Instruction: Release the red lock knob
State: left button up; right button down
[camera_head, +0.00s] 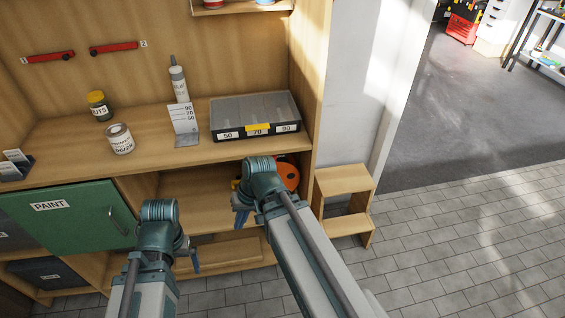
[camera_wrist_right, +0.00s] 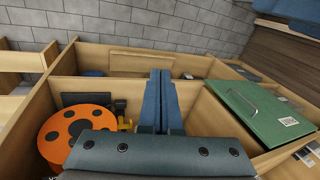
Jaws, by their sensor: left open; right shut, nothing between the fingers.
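I cannot make out a distinct red lock knob in either view. An orange round disc with black holes (camera_wrist_right: 75,137) stands in the lower right compartment, with a small yellow part (camera_wrist_right: 122,115) beside it. The disc's edge also shows in the head view (camera_head: 290,176), partly behind my right arm. My right gripper (camera_head: 240,217) is in front of the lower shelf opening. In the wrist view its blue fingers (camera_wrist_right: 160,76) are together, with nothing between them, to the right of the disc. My left gripper (camera_head: 195,265) is open and empty, low in front of the cabinet.
Two red bars (camera_head: 49,57) (camera_head: 113,47) are on the back panel. The bench top bears a jar (camera_head: 98,106), a can (camera_head: 119,139), a tube (camera_head: 178,82), a number card (camera_head: 183,122) and a divided tray (camera_head: 251,129). A green PAINT door (camera_head: 75,218) is left; a wooden step (camera_head: 345,183) is right.

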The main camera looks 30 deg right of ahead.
jog(key=w+d+r+m+t+b, duration=0.1)
jog(key=d+r+m+t, duration=0.1)
jog(key=d, duration=0.6)
jog(key=w+d+r+m+t+b, duration=0.1)
jog(key=d+m+t, duration=0.3)
jog(key=d, duration=0.5)
jog(key=w+d+r+m+t+b, duration=0.1)
jog(key=d+r+m+t, duration=0.2)
jog(key=d+m, duration=0.3)
jog(key=d, duration=0.3)
jog(key=shift+w+d+r+t+y, duration=0.2)
jog(key=shift+w+r+t+y, duration=0.05)
jog(key=shift+w+t+y, duration=0.15)
jog(key=b, duration=0.6)
send_near(276, 159)
notch_tip(276, 159, down, 4)
jog(key=w, duration=0.2)
jog(key=w+a, duration=0.1)
jog(key=w, duration=0.1)
jog(key=shift+w+a+r+p, duration=0.1)
jog(key=shift+a+r+p, duration=0.1)
jog(key=shift+r+p, duration=0.15)
jog(key=shift+w+a, duration=0.2)
jog(key=shift+w, duration=0.25)
jog(key=shift+a, duration=0.1)
